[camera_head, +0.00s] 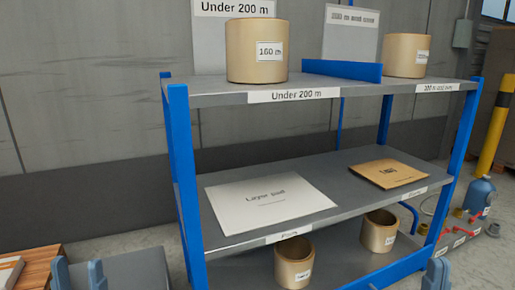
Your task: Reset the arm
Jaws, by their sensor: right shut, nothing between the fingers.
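My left gripper (78,275) shows at the bottom left edge. Its two blue-grey fingers stand apart with nothing visible between them. My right gripper (438,274) shows at the bottom right edge, in front of the rack's lower right corner. Its fingers are together and hold nothing. Only the tips of both grippers are in view; the arms behind them are out of the picture.
A blue-framed shelf rack (181,150) fills the middle. Its top holds a spool labelled 160 m (257,65) and another spool (407,58). A white layer pad (268,205) and brown sheet (388,175) lie mid-shelf; two spools stand below. A gas cylinder (481,196) stands right.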

